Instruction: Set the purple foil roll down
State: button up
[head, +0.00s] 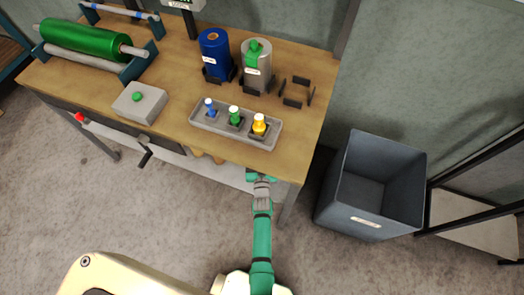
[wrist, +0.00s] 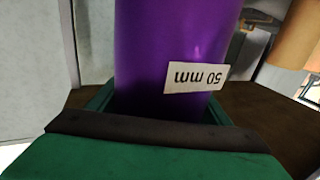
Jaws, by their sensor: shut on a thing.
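The purple foil roll (wrist: 170,50) fills the middle of the wrist view and bears a white label (wrist: 195,77) reading "50 mm", upside down in the picture. My gripper (head: 261,175) is shut on the roll, with its green and black parts in front of the roll's near end in the wrist view. In the head view my gripper reaches under the front edge of the workbench (head: 175,60), near the lower shelf (head: 228,172). The tabletop hides the purple roll there. I cannot tell whether the roll touches the shelf.
An orange-tan roll (wrist: 292,35) is at the right of the wrist view. On the bench are a grey tray (head: 205,125) with small coloured pieces, a blue roll (head: 214,50), an empty black holder (head: 293,103) and a green roll (head: 80,39). A grey bin (head: 345,212) stands at right.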

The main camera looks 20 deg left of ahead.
jog(key=shift+f, duration=0.85)
jog(key=shift+d+f, duration=0.1)
jog(key=shift+f, duration=0.05)
jog(key=shift+w+f, duration=0.1)
jog(key=shift+f, duration=0.05)
jog(key=o, duration=2.1)
jog(key=shift+f, duration=0.1)
jog(key=shift+c, duration=0.2)
jog(key=v, duration=1.2)
